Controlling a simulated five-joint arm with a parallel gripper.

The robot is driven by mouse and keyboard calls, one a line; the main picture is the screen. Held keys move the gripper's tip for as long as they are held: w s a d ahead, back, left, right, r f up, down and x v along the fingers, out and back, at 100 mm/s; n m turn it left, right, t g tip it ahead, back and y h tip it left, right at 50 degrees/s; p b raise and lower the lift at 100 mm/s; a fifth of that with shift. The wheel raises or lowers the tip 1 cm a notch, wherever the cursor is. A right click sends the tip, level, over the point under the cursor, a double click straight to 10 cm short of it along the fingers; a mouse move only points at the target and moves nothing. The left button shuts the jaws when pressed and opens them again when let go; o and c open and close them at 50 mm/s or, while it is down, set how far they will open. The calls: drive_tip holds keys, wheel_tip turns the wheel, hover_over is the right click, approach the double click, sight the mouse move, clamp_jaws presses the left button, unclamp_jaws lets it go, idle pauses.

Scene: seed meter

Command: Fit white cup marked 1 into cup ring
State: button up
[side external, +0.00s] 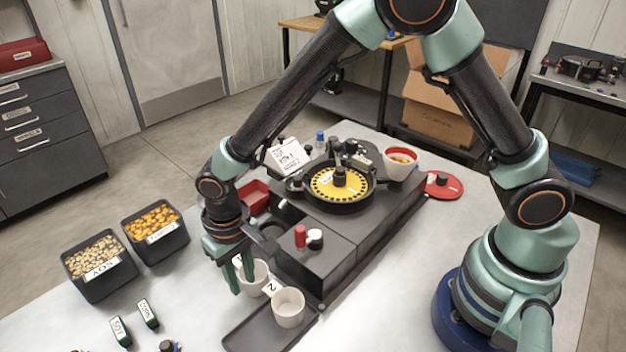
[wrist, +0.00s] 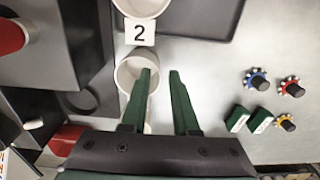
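A white cup (wrist: 128,72) stands near the dark tray, and one finger of my gripper (wrist: 161,71) overlaps its opening in the wrist view. I cannot tell whether that finger is inside or above it. This cup (side external: 260,270) is partly hidden by my fingers in the side view; its number is not readable. My gripper (side external: 243,286) is open, with a clear gap between its fingers. A second white cup (side external: 288,308), with a tag reading 2 (wrist: 140,32), stands beside it. A dark round ring (wrist: 82,99) on the machine, possibly the cup ring, looks empty.
The dark tray (side external: 246,338) lies under the cup marked 2. The seed meter (side external: 340,187) with its yellow disc, and a red knob (side external: 300,236), stand behind. Two seed bins (side external: 100,280) are at left. Small green blocks (wrist: 238,119) and several coloured knobs lie on the table.

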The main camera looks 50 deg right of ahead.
clamp_jaws()
drive_tip(key=shift+a+r, duration=0.3)
drive_tip(key=shift+r, duration=0.25)
idle(0.3)
drive_tip(key=shift+r, duration=0.15)
drive_tip(key=shift+r, duration=1.3)
drive_tip(key=shift+w+d, duration=0.1)
drive_tip(key=w+d+r+m, duration=0.3)
drive_tip(key=w+d+r, duration=0.2)
drive_tip(key=w+d, duration=0.4)
drive_tip(key=shift+s+d+f, duration=0.25)
drive_tip(key=shift+d+f, duration=0.05)
drive_tip(key=shift+f, duration=0.7)
drive_tip(key=shift+s+d+f, duration=0.2)
drive_tip(key=shift+d+f, duration=0.05)
drive_tip(key=shift+f, duration=0.8)
drive_tip(key=shift+s+d+f, duration=0.25)
drive_tip(key=shift+d+f, duration=0.05)
drive_tip(key=shift+f, duration=0.7)
